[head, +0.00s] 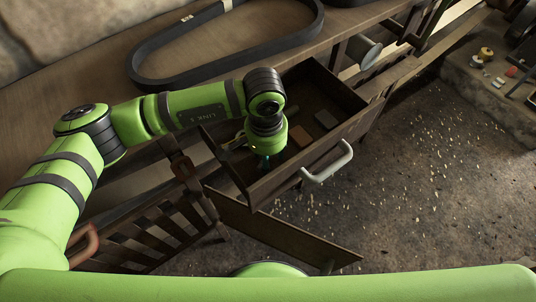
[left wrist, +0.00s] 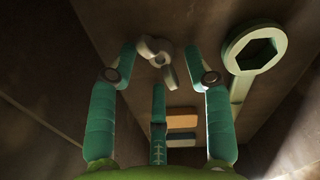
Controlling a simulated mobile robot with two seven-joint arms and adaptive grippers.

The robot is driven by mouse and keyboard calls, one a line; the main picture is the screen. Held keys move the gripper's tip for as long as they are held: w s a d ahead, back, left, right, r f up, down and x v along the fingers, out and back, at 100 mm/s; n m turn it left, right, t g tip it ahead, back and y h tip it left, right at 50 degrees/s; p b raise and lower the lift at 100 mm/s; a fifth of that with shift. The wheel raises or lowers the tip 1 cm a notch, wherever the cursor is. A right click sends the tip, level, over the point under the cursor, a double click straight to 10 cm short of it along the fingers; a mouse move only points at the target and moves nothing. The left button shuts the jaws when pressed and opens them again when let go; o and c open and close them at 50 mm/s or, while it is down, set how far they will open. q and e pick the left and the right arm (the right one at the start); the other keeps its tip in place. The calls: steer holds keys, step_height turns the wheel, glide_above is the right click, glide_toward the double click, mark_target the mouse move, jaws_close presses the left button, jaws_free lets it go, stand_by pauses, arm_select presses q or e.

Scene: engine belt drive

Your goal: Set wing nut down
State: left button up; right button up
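The wing nut (left wrist: 158,52), a small pale grey metal piece with wings, shows in the left wrist view between and just beyond my left fingertips. My left gripper (left wrist: 161,62) has its two teal fingers spread, with a narrow gap on either side of the nut, so it looks open. In the head view my left gripper (head: 265,162) reaches down into the open wooden drawer (head: 277,192). The wing nut cannot be made out there. Whether the nut rests on the drawer floor is hard to tell. My right gripper is in neither view.
A large ring wrench (left wrist: 238,88) lies right of my fingers. Drawer walls are close around the gripper. A black belt (head: 150,79) lies on the bench; a wooden chair (head: 140,235) stands below.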

arm_select(q)
steer(key=shift+r, duration=0.1)
steer(key=shift+r, duration=0.2)
step_height(320, 180, up, 12)
steer(key=b, duration=0.4)
steer(key=shift+a+f, duration=0.15)
steer(key=shift+a, duration=0.05)
steer(key=shift+w, duration=0.1)
stand_by(0.8)
